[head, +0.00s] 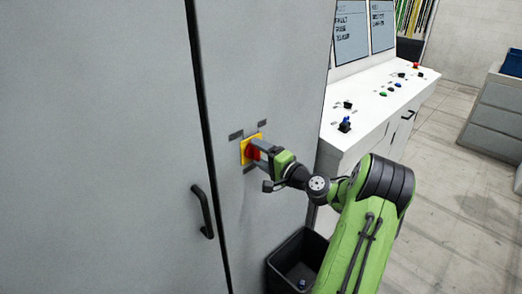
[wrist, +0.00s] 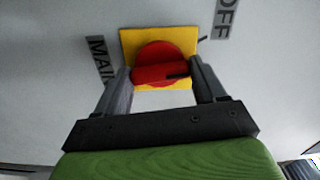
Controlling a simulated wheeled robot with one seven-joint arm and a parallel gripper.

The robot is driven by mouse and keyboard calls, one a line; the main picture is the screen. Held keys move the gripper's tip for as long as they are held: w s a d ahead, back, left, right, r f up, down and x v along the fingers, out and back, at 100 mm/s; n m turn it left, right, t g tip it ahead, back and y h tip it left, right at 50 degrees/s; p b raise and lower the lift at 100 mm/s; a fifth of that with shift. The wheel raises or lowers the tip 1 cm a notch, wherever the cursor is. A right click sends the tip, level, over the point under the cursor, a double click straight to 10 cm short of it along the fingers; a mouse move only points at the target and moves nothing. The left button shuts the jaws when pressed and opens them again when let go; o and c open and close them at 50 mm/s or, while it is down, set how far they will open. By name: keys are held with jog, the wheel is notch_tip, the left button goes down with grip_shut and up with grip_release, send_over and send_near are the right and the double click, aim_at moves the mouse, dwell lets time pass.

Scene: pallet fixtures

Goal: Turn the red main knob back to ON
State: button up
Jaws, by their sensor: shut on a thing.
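The red main knob (wrist: 157,52) sits on a square yellow plate (wrist: 128,40) on the grey cabinet door. In the wrist view its raised bar runs roughly crosswise between my two fingers, with a dark mark at its right end. My gripper (wrist: 161,70) is shut on the knob, one finger at each side. In the head view my gripper (head: 259,150) reaches the knob (head: 252,152) from the right and partly hides it. An OFF label (wrist: 226,18) is at the upper right of the plate, a MAIN label (wrist: 100,60) at its left. No ON lettering is readable.
The cabinet has a black door handle (head: 203,212) below left of the knob. A dark open bin (head: 284,262) stands on the floor below my arm. A white control desk (head: 372,105) with buttons and screens stands to the right, with open floor beyond.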

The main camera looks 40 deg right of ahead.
jog(key=m+p, duration=0.2)
jog(key=m, duration=0.1)
jog(key=shift+r+m+p, duration=0.1)
jog(key=shift+m+p, duration=0.25)
jog(key=shift+m, duration=0.05)
jog(key=shift+m+p, duration=1.45)
jog(key=shift+m, duration=0.45)
jog(key=shift+f, duration=0.2)
jog(key=o, duration=1)
jog(key=shift+o, duration=0.2)
jog(key=s+b, duration=0.3)
jog(key=s, duration=1.3)
jog(key=shift+d, duration=0.2)
jog(key=shift+w, duration=0.1)
